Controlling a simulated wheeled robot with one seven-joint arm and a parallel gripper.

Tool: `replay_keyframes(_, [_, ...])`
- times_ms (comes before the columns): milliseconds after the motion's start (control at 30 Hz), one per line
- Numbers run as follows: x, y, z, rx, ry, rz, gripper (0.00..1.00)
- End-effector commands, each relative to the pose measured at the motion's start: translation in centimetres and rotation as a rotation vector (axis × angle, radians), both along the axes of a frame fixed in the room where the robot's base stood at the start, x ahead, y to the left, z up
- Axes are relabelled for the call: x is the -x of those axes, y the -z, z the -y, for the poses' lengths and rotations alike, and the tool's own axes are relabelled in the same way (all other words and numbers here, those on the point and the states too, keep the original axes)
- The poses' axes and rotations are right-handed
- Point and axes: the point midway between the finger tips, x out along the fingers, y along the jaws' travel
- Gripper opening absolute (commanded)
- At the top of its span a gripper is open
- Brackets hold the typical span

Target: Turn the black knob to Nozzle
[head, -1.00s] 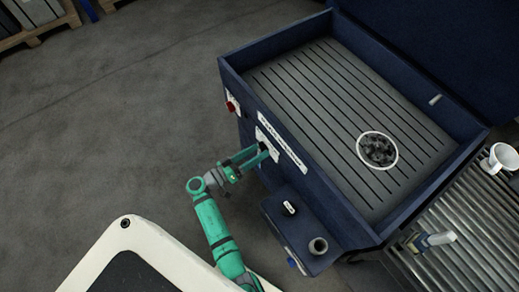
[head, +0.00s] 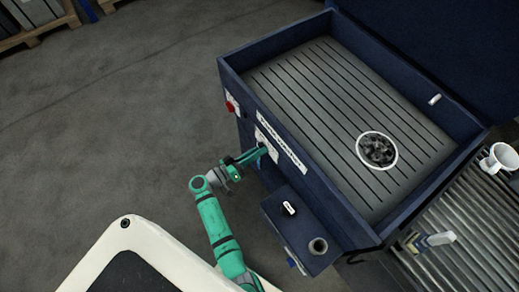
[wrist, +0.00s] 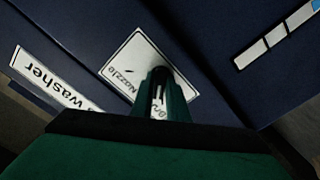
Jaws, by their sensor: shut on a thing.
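The white label plate (head: 261,131) is on the front wall of the dark blue parts washer (head: 236,120). In the wrist view this plate (wrist: 126,62) reads "Nozzle" beside a small tick mark, with more lettering partly covered between my fingers. My gripper (head: 264,151) reaches the plate from the front; in the wrist view its green fingers (wrist: 162,80) are shut on the black knob over the plate. The knob is almost wholly hidden by the fingers, so I cannot read where its pointer stands.
A red knob (head: 230,106) sits left on the same wall. A round basket (head: 377,150) lies in the washer tray. Open floor lies left.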

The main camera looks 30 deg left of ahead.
Motion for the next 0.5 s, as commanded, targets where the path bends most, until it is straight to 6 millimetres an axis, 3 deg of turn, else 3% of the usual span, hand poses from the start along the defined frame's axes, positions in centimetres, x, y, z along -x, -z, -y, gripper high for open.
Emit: replay_keyframes(500, [0.12,0.08,0.22,-0.53,0.0,0.218,0.06])
